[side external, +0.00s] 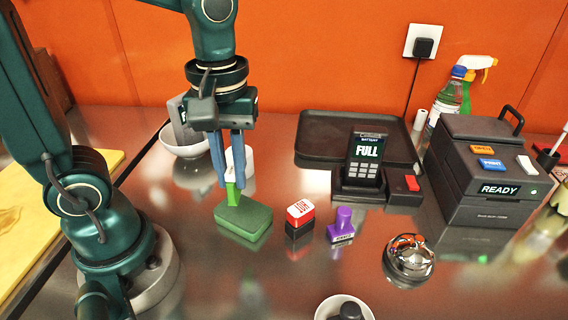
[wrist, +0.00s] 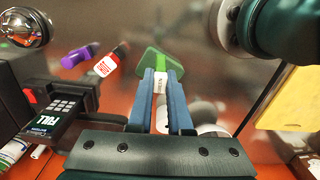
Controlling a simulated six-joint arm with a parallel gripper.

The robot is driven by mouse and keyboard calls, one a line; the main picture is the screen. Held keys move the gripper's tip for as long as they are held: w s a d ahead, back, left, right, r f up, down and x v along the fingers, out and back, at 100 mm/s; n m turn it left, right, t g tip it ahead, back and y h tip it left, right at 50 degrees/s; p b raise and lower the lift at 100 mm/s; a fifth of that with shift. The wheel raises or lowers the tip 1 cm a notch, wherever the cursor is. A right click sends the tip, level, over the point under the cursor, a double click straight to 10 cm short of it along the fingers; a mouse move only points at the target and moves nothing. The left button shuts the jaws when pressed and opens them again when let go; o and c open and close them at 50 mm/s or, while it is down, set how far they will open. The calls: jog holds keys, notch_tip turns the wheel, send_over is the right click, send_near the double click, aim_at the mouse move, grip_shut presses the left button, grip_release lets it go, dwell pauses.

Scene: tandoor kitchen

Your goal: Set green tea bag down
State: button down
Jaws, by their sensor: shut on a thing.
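My gripper (side external: 230,188) points down with its two blue fingers shut on a bright green piece, which I take as the green tea bag (side external: 233,195). In the wrist view, a white printed label (wrist: 160,83) shows between the fingers. The piece stands upright directly over a darker green block (side external: 243,222), which lies flat on the steel counter. Its lower end meets the block's top in the picture; I cannot tell whether they touch or are joined. The block also shows beyond the fingertips in the wrist view (wrist: 150,62).
A red-and-white stamp (side external: 299,214) and a purple stamp (side external: 343,226) stand right of the block. A white bowl (side external: 185,148) and a white cup (side external: 247,160) are behind. A card terminal (side external: 364,160), dark tray (side external: 318,123) and silver bell (side external: 408,262) lie further right. The front counter is mostly clear.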

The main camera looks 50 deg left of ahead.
jog(key=shift+s+d+m, duration=0.2)
jog(key=shift+d+m, duration=0.1)
jog(key=shift+d, duration=0.3)
jog(key=s+d+f, duration=0.1)
jog(key=d+f, duration=0.1)
jog(key=d, duration=0.1)
jog(key=s+d+f, duration=0.1)
jog(key=d+f, duration=0.1)
jog(key=d, duration=0.2)
jog(key=s+d+f, duration=0.2)
jog(key=d+f, duration=0.1)
jog(key=shift+d, duration=0.3)
jog(key=shift+f, duration=1.95)
jog(key=shift+f, duration=0.1)
jog(key=c, duration=0.8)
grip_release()
jog(key=shift+c, duration=0.2)
